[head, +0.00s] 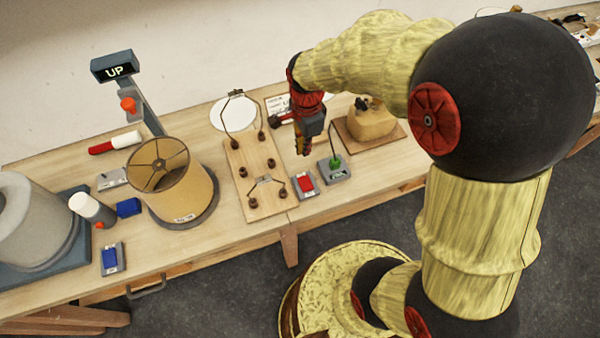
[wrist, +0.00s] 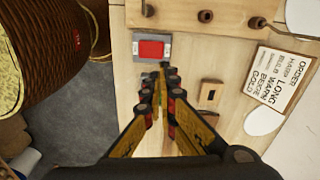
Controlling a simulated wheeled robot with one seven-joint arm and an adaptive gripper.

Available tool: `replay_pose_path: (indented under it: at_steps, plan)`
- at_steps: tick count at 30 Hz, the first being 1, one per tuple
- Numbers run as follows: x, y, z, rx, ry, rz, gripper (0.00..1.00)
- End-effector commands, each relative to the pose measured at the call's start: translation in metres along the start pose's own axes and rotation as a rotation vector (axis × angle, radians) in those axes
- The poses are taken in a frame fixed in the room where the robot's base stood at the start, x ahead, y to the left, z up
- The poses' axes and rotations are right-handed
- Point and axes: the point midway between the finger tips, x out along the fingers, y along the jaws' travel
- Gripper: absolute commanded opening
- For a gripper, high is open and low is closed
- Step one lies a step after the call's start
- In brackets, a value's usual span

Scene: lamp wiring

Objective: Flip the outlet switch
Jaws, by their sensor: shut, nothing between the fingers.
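A switch with a red rocker on a small grey box (head: 305,184) lies on the bench front, right of the pegged board. It also shows in the wrist view as a red rocker on a grey plate (wrist: 151,48), just beyond my fingertips. A grey box with a green knob-like part (head: 335,170) sits right beside it; in the wrist view it is mostly hidden behind my fingers. My gripper (head: 303,150) points down above the bench, behind these two boxes. In the wrist view the fingers (wrist: 163,72) are shut and empty. I cannot tell whether they touch anything.
The pegged wooden board (head: 246,205) with wire harps stands left. A beige lamp shade (head: 165,168) and blue-rocker box (head: 110,258) are farther left. A beige block (head: 370,122) on a board is at right. An order card (wrist: 275,80) lies nearby.

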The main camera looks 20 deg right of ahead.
Motion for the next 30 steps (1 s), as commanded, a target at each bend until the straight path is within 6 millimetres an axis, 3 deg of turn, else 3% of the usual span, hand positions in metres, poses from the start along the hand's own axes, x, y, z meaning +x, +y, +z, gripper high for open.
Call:
replay_pose_path:
  at_steps: [6, 19, 23, 30]
  plan:
    - [0.0, 0.0, 0.0, 0.109, 0.0, -0.002, 0.0]
    - [0.004, 0.0, 0.0, 0.115, 0.0, 0.0, 0.0]
    - [0.019, 0.001, 0.0, 0.114, 0.0, 0.002, 0.0]
    - [0.066, 0.001, 0.0, 0.114, 0.0, 0.002, 0.0]
